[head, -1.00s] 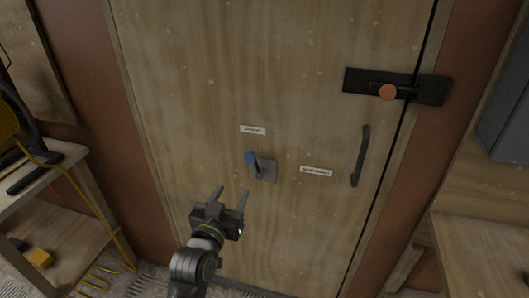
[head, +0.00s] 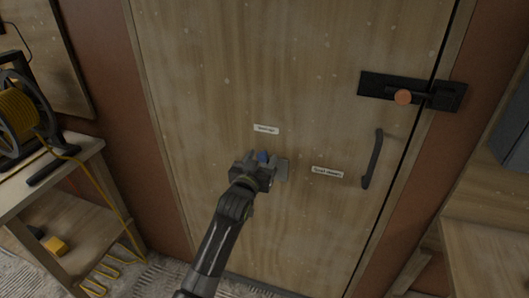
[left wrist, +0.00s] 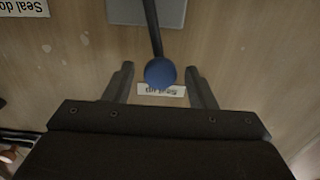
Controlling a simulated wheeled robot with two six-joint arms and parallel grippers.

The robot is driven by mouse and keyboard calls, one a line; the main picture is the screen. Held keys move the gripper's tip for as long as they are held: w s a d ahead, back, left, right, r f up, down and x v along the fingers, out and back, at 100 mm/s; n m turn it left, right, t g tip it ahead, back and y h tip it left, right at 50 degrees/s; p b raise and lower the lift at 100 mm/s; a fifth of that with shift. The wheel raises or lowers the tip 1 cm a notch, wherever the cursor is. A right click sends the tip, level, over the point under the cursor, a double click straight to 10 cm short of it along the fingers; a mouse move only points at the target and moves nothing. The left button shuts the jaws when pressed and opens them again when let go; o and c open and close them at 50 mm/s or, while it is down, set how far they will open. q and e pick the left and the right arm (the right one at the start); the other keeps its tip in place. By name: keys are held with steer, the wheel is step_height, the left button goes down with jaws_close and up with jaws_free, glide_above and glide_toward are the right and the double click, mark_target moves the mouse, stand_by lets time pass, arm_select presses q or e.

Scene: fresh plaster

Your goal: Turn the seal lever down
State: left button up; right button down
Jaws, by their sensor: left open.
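The seal lever has a blue ball knob (head: 263,156) on a dark rod, mounted on a grey plate (head: 282,170) on the wooden door. In the left wrist view the knob (left wrist: 160,73) is between my open fingers, with gaps on both sides, and the rod points toward the "Seal up" label (left wrist: 161,90). My left gripper (head: 262,159) is open at the lever and hides part of it in the head view. The "Seal down" label (head: 327,172) is right of the plate. My right gripper is out of view.
The door has a dark handle (head: 372,159) at right and a black latch with an orange knob (head: 403,97) above it. A wooden bench (head: 62,176) with a yellow cable reel (head: 17,117) stands at left. Another wooden bench (head: 490,255) is at lower right.

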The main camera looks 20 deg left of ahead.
arm_select(q)
steer(key=shift+w, duration=1.55)
jaws_close()
